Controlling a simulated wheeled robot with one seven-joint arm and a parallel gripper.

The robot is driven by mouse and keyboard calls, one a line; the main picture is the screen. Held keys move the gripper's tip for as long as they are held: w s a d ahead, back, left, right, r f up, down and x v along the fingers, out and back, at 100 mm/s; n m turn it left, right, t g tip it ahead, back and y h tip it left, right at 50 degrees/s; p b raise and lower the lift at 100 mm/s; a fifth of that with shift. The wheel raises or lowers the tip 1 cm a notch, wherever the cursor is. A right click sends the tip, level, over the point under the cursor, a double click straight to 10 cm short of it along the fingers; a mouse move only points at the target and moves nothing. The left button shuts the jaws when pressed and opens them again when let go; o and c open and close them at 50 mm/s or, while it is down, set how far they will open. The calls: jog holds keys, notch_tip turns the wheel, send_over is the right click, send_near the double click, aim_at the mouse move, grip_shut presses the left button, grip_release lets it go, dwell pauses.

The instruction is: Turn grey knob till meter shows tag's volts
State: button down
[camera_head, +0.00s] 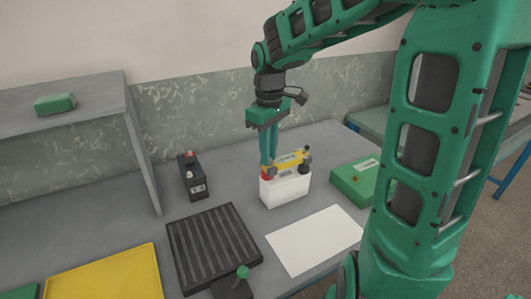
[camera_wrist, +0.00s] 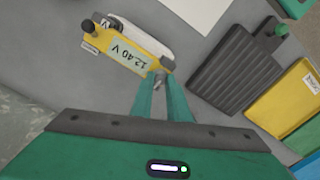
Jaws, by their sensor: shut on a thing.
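A yellow meter unit (camera_head: 289,161) sits on a white block (camera_head: 287,190) near the middle of the bench. In the wrist view the yellow unit (camera_wrist: 137,38) has a pale display that reads 12.40 V upside down. A small white tag (camera_wrist: 90,47) is near its end, too small to read. Black round parts (camera_wrist: 87,27) are at that end. My gripper (camera_wrist: 160,84) points down at the other end of the unit, its fingers shut on the small grey knob (camera_wrist: 159,77). The fingers hide most of the knob.
A black box with a red top (camera_head: 191,176) stands left. A dark ridged tray (camera_head: 212,243), a white sheet (camera_head: 316,240) and a yellow tray (camera_head: 105,273) lie in front. A green box (camera_head: 352,185) is right. A grey shelf (camera_head: 108,88) stands at left.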

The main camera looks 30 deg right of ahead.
jog(key=m, duration=0.5)
jog(key=shift+m, duration=0.3)
dwell(0.4)
jog(key=c, duration=1.7)
grip_release()
jog(key=shift+r, duration=0.1)
notch_tip(320, 180, up, 11)
jog(key=shift+w+f, duration=0.1)
jog(key=shift+f, duration=0.1)
